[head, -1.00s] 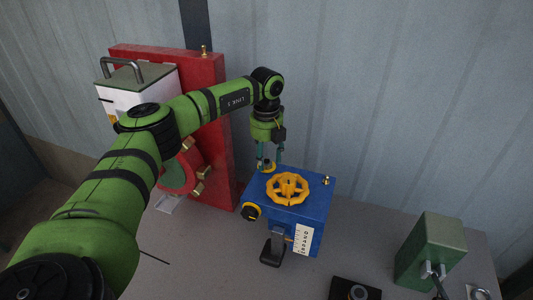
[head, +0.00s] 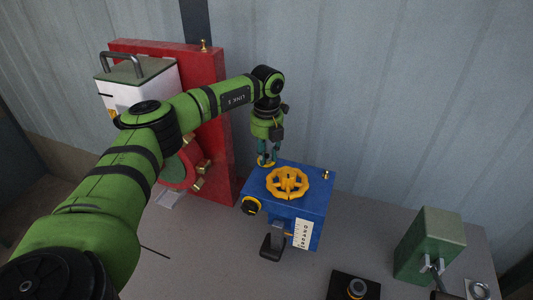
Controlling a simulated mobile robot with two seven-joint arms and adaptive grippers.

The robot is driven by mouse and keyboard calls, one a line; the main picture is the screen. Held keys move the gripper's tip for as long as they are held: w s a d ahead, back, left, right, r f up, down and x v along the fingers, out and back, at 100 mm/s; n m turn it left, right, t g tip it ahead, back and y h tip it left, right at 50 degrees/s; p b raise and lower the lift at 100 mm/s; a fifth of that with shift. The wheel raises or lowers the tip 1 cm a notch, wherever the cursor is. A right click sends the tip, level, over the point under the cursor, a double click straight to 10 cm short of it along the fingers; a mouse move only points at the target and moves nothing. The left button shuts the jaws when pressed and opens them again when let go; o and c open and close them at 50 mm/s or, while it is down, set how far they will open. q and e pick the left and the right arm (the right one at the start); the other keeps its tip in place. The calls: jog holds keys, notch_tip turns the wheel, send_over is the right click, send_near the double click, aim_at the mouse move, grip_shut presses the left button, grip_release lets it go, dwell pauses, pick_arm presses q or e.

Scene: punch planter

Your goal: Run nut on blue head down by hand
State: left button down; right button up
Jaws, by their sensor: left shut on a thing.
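The blue head (head: 313,209) is a box on the bench with a yellow handwheel (head: 287,183) on top. A small brass stud or nut (head: 326,174) stands at its back right corner. My left gripper (head: 266,160) points down over the back left corner of the blue head. It is shut on a small yellowish piece, apparently the nut (head: 264,161), which the fingers partly hide. I cannot tell how the nut sits on its thread. My right gripper is not in view.
A red panel (head: 216,135) with a white box (head: 140,88) stands behind left.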

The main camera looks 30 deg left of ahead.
pick_arm(q)
jog(key=shift+w+a+r+m, duration=0.1)
jog(key=shift+w+r+m, duration=0.05)
jog(key=shift+m, duration=0.4)
jog(key=shift+w+r+m, duration=0.1)
jog(key=shift+m, duration=0.45)
jog(key=c, duration=1.2)
grip_release()
jog(key=shift+o, duration=1.2)
jog(key=shift+f, duration=0.2)
notch_tip(320, 180, up, 12)
jog(key=shift+r, duration=0.15)
notch_tip(320, 180, up, 12)
send_over(267, 155)
